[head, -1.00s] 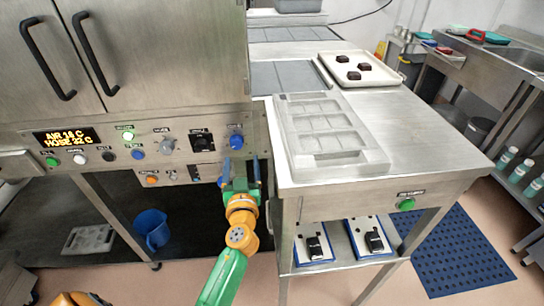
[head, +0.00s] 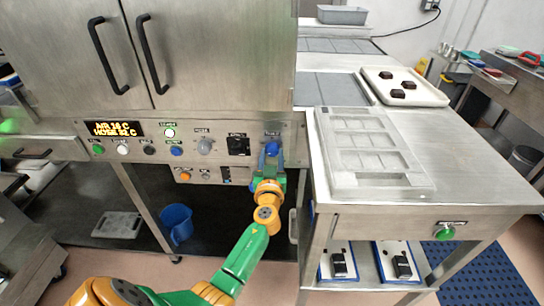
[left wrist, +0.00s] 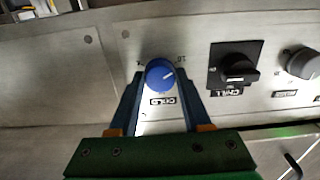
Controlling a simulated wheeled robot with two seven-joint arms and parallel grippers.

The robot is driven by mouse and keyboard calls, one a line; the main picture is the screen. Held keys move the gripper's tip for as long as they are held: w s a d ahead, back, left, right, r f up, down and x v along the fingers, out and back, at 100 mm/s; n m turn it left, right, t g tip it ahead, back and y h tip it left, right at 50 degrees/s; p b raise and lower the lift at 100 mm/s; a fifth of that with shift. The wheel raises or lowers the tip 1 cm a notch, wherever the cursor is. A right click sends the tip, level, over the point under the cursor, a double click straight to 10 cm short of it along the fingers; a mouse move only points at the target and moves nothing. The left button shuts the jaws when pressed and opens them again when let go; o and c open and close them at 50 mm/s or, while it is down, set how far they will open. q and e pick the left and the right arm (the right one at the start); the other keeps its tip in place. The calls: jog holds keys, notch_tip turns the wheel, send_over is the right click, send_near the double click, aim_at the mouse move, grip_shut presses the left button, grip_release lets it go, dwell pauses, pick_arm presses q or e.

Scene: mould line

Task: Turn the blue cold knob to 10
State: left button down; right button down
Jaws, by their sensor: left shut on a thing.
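The blue cold knob (head: 272,148) sits at the right end of the oven's control panel. My right gripper is not in view.
Beside the knob are a black switch (head: 238,145) and a grey knob (head: 205,147). An amber display (head: 115,129) is at the panel's left. A steel table with a clear mould (head: 372,150) stands close to the right of my left arm.

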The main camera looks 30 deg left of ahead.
pick_arm(q)
jog(key=shift+m, duration=0.3)
jog(key=shift+f+m+b, duration=0.1)
jog(key=shift+m+b, duration=0.3)
jog(key=shift+m, duration=0.3)
jog(key=m, duration=0.2)
jog(key=shift+m, duration=0.4)
jog(key=m, duration=0.2)
jog(key=shift+m+b, duration=0.3)
jog(key=shift+b, duration=0.05)
jog(key=m, duration=0.3)
jog(key=shift+s+m, duration=0.1)
jog(key=shift+m, duration=0.2)
jog(key=m+p, duration=0.1)
jog(key=m, duration=0.5)
jog(key=shift+r, duration=0.2)
jog(key=m+p, duration=0.1)
jog(key=m, duration=0.5)
jog(key=shift+m, duration=0.3)
